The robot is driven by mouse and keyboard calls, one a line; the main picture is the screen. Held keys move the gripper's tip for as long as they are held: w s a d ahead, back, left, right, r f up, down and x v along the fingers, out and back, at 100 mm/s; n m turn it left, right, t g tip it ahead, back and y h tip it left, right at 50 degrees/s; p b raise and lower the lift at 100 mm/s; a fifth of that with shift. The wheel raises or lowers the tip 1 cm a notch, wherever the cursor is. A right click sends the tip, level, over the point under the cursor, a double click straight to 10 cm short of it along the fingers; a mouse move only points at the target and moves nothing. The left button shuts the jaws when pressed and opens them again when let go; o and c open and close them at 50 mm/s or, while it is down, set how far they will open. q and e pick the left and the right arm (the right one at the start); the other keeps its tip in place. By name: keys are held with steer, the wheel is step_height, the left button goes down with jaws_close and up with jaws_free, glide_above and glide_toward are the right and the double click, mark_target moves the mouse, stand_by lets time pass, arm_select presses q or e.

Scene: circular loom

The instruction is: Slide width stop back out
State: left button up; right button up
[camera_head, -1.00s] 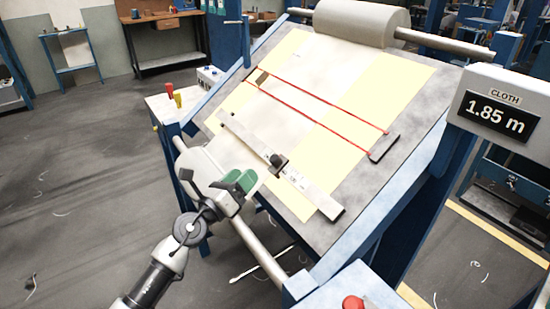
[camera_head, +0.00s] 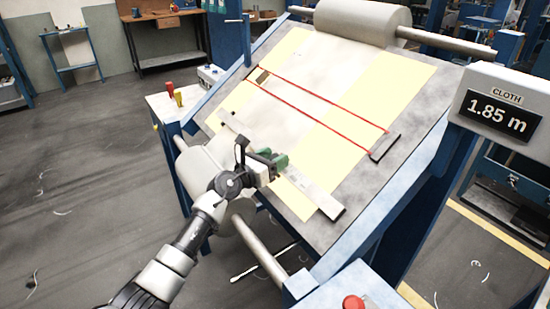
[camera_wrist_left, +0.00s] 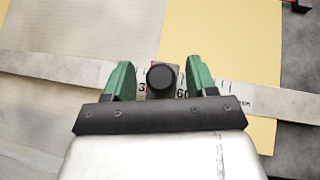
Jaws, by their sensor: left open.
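The width stop shows in the left wrist view as a black round knob (camera_wrist_left: 162,77) on a pale ruler bar with numbers, partly hidden below by my gripper body. The ruler bar (camera_head: 312,194) lies slantwise across the sloped board in the head view. There the knob is hidden behind my left gripper (camera_head: 272,161). My left gripper (camera_wrist_left: 161,82) is open, its green fingers on either side of the knob with a gap on each side. Whether it touches the bar cannot be told. My right gripper is not in view.
A cloth roll (camera_head: 362,20) sits at the top. A display (camera_head: 497,113) reads 1.85 m. A red button (camera_head: 353,302) is at the front.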

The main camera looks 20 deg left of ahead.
arm_select(q)
steer(key=shift+w+d, duration=0.15)
steer(key=shift+w, duration=0.2)
jaws_close()
steer(key=shift+r, duration=0.1)
